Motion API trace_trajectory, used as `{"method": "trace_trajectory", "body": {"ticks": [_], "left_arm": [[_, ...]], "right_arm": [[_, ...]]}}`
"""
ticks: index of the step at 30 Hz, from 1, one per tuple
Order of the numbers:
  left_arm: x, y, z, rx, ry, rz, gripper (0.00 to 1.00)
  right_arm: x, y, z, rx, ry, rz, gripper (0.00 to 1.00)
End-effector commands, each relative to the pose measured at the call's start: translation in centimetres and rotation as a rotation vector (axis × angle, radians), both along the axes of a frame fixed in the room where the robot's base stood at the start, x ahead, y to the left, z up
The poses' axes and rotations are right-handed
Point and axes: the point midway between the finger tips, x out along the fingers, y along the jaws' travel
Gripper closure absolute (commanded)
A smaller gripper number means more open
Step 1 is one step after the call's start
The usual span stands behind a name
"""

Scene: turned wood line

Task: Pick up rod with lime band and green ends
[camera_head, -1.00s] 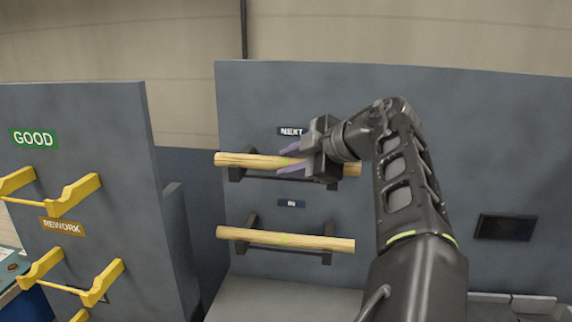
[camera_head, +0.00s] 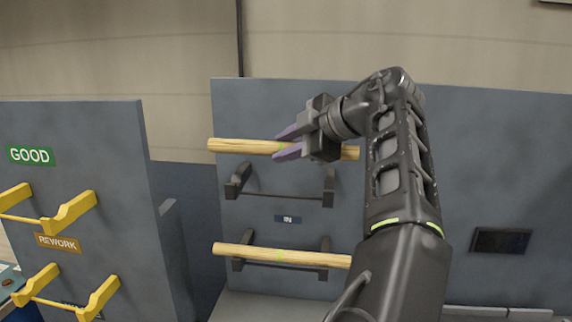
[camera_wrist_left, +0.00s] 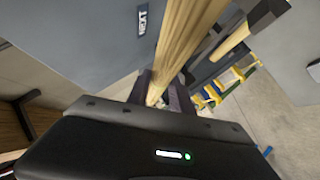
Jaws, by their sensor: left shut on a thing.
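In the left wrist view the rod (camera_wrist_left: 188,32) runs up and away from between the fingers. The fingers hide part of the rod. I cannot make out a lime band on it or green ends. My right gripper is not in view.
A second wooden rod (camera_head: 312,259) with a lime mark rests in the lower cradle, under the IN label (camera_head: 288,219). To the left stands a panel with a GOOD sign (camera_head: 31,156), a REWORK sign (camera_head: 58,242) and yellow hooks (camera_head: 72,211). A gap separates the two panels.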

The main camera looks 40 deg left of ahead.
Motion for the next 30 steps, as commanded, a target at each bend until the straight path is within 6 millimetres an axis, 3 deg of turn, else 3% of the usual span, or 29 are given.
{"method": "trace_trajectory", "body": {"ticks": [2,6,30], "left_arm": [[0.0,0.1,1.9,0.001,-0.002,0.000,1.00],[0.0,0.0,3.0,0.000,-0.001,0.000,1.00],[0.0,0.0,2.9,0.000,0.000,0.000,1.00]], "right_arm": [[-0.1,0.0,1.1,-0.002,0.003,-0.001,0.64],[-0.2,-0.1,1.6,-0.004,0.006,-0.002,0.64],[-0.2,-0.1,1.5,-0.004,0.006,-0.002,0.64]]}}
